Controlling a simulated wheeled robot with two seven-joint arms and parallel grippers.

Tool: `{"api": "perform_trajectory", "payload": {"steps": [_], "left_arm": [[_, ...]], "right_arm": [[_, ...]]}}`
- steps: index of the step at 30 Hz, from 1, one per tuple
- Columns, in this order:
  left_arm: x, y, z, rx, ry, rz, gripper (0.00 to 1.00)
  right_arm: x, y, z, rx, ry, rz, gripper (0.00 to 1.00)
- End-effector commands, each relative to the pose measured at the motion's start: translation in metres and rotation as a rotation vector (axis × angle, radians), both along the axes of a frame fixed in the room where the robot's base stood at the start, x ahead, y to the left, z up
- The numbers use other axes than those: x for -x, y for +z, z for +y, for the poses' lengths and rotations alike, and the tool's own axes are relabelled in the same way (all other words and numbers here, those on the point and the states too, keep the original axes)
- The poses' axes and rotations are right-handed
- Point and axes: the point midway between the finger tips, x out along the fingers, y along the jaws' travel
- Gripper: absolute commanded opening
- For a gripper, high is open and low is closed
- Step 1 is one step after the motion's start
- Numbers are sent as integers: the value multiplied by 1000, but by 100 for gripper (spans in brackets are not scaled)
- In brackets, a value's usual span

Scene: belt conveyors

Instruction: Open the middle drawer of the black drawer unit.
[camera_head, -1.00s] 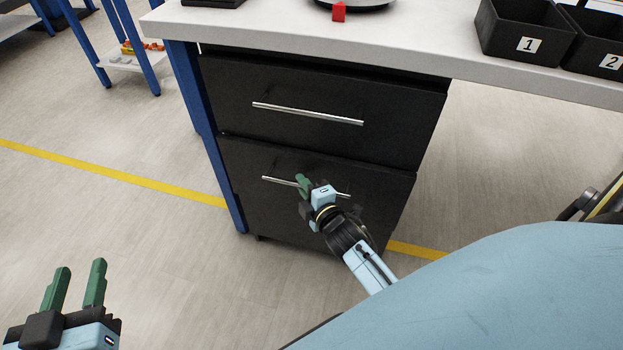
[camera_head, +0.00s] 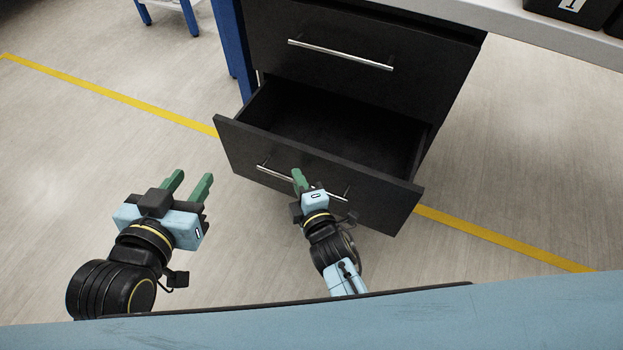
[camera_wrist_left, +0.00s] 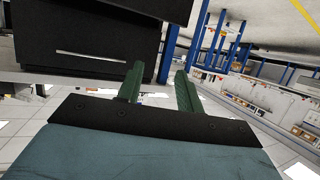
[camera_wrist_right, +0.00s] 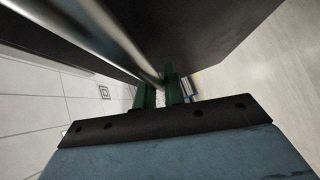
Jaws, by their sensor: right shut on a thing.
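The black drawer unit (camera_head: 370,55) stands under the table. Its upper front with a long silver handle (camera_head: 340,54) is closed. The drawer below it (camera_head: 325,190) is pulled well out, and its empty-looking inside shows. My right gripper (camera_head: 299,181) is shut on that drawer's silver bar handle (camera_head: 270,172). The right wrist view shows the bar (camera_wrist_right: 118,40) running to between the green fingers (camera_wrist_right: 160,90). My left gripper (camera_head: 188,186) is open and empty, left of the open drawer and apart from it. Which drawer counts as the middle one is not clear from the view.
The white tabletop (camera_head: 540,35) overhangs at the upper right, with a black bin (camera_head: 572,10) on it. A blue table leg (camera_head: 233,50) stands left of the unit. A yellow floor line (camera_head: 110,95) crosses behind. The floor at left is clear.

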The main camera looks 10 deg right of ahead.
Motion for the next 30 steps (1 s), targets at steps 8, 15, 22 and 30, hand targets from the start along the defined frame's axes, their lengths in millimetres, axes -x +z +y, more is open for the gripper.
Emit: {"api": "perform_trajectory", "payload": {"steps": [8, 15, 22, 30], "left_arm": [[0, 0, 0, 0, 0, 0, 36], [0, 0, 0, 0, 0, 0, 36], [0, 0, 0, -1, 0, 4, 36], [18, -28, 12, -54, 18, 202, 36]], "right_arm": [[0, 0, -2, 2, -5, -1, 16], [0, 0, -2, 0, -4, -1, 33], [0, 0, -2, 1, -3, 0, 33], [9, 5, -6, 1, 2, 0, 33]]}}
